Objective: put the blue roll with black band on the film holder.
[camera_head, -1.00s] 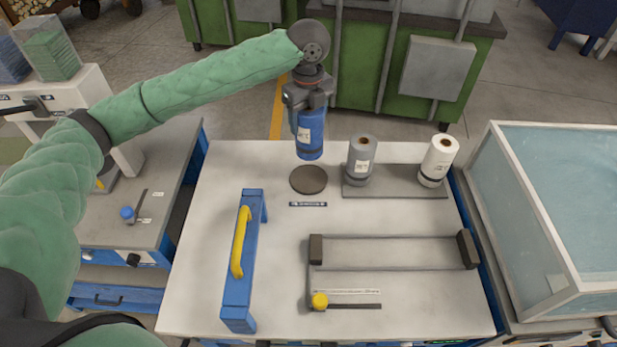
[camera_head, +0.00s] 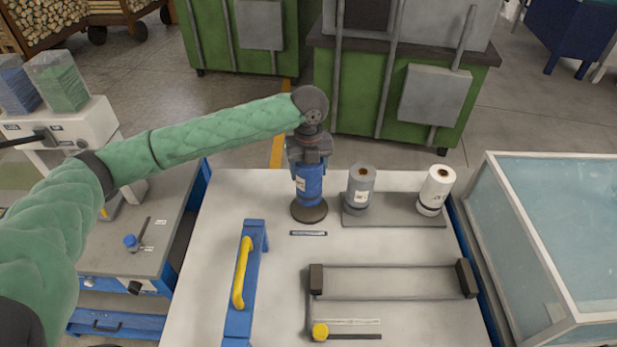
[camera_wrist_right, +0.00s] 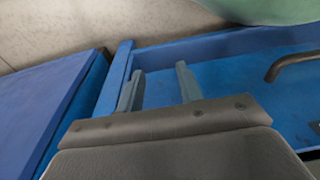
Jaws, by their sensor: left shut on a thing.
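My left gripper (camera_head: 309,160) is shut on the top part of the blue roll (camera_head: 308,185), which has a pale label and a dark band low down. The roll is upright over the dark round disc (camera_head: 309,214) on the table. Its lower end meets the disc in the picture; I cannot tell whether it touches. A low frame with two dark end blocks (camera_head: 316,280) and long rods lies to the front right, and it may be the film holder. In the right wrist view, my right gripper (camera_wrist_right: 160,75) has its fingers apart, with nothing between them.
A grey roll (camera_head: 361,188) and a white roll (camera_head: 436,190) stand on a grey plate (camera_head: 395,218), right of the blue roll. A blue bar with a yellow handle (camera_head: 242,272) lies at the left. A glass-sided case (camera_head: 545,230) borders the table's right.

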